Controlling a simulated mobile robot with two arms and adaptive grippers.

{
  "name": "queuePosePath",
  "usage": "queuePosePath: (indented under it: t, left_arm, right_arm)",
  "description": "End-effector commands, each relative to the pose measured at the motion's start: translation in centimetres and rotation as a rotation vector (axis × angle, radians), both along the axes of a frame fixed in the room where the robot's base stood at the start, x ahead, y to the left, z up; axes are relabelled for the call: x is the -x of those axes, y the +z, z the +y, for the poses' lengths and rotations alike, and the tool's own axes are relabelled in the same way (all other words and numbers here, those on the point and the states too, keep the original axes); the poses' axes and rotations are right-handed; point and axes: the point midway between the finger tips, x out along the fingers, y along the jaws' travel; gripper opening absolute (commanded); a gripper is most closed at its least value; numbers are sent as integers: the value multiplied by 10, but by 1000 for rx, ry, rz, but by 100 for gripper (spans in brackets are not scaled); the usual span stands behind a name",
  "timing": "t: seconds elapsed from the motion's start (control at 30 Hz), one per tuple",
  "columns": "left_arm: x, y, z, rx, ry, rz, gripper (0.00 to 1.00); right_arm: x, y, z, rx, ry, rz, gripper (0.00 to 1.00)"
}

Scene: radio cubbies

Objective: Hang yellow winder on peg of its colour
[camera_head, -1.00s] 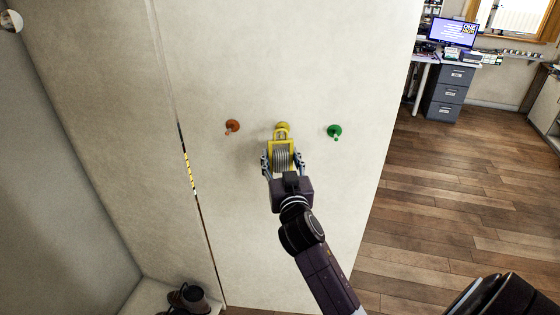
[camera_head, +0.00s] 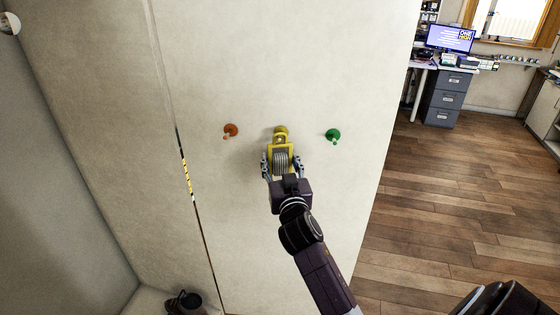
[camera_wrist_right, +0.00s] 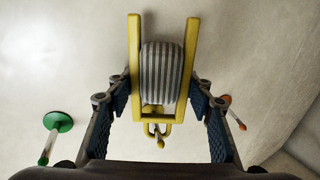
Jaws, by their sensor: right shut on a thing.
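The yellow winder (camera_head: 281,149), a yellow frame around a grey ribbed spool, is upright against the pale wall panel. My right gripper (camera_head: 280,166) is shut on it, with one finger on each side. In the right wrist view the winder (camera_wrist_right: 135,65) sits between the finger pads of the gripper (camera_wrist_right: 163,115). The yellow peg (camera_head: 281,130) is at the winder's top end. In the wrist view the peg's tip (camera_wrist_right: 160,143) shows at the winder's small loop; I cannot tell whether it passes through. My left gripper is not in view.
An orange peg (camera_head: 231,130) is to the left of the winder and a green peg (camera_head: 333,135) to the right, both empty. A dark shoe (camera_head: 185,303) lies low at the left. Open wooden floor (camera_head: 450,200) is at the right.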

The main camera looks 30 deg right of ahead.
Motion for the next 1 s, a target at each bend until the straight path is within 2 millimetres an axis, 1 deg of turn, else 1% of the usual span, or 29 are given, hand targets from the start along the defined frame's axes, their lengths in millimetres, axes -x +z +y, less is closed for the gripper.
queuePosePath:
  t: [0.17, 0.2, 0.37, 0.63, 0.73, 0.87, 1.0]
  left_arm:
    - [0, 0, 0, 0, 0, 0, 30]
    - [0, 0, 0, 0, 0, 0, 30]
    - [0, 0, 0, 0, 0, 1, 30]
    - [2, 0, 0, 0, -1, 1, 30]
    - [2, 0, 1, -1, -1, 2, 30]
    - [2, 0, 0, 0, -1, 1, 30]
    - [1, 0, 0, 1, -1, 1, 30]
  right_arm:
    - [0, 1, 0, 1, 0, -2, 22]
    - [0, 1, 0, 1, 0, -2, 50]
    - [0, 1, 0, 0, 0, -1, 68]
    - [0, 0, 0, 0, 0, 0, 68]
    - [4, -1, 2, -1, 0, 0, 68]
    - [19, -2, 10, -4, 1, 1, 68]
    - [47, -2, 22, -5, 1, 1, 68]
